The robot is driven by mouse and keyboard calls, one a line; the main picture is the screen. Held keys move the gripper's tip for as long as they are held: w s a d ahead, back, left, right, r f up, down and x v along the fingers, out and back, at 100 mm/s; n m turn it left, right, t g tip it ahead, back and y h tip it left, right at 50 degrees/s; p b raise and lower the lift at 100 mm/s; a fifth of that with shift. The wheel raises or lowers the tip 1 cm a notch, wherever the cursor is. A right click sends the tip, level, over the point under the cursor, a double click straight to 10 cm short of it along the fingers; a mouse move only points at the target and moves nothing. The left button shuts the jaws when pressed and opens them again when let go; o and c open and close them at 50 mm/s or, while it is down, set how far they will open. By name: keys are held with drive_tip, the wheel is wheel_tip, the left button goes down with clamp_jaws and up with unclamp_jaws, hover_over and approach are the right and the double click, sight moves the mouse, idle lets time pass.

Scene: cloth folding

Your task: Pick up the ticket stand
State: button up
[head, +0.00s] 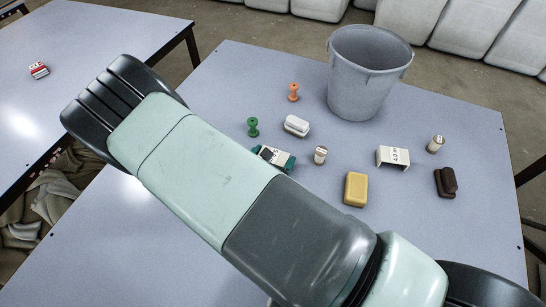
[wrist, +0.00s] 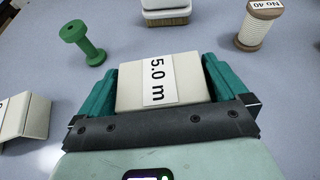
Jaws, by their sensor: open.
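A cream ticket stand (wrist: 128,78) with a "5.0 m" label sits between the two teal fingers of my gripper (wrist: 160,66) in the wrist view. The fingers are open, one on each side of it; I cannot tell if either touches it. In the head view my gripper (head: 276,157) is low over the table, mostly hidden behind my arm. Another folded white ticket stand (head: 393,157), labelled "40 m", stands to the right. A further pale folded stand (wrist: 25,116) is cut off at the left of the wrist view.
On the table (head: 455,230) are a green spool (head: 252,127), a white brush (head: 297,125), a pale spool (head: 320,155), a yellow block (head: 356,189), an orange spool (head: 293,92), a brown brush (head: 446,182), another small spool (head: 436,144) and a grey bucket (head: 366,80).

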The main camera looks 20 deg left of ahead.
drive_tip(key=c, duration=0.7)
drive_tip(key=shift+r, duration=0.1)
wheel_tip(320, 180, up, 10)
drive_tip(key=shift+f, duration=0.1)
idle(0.4)
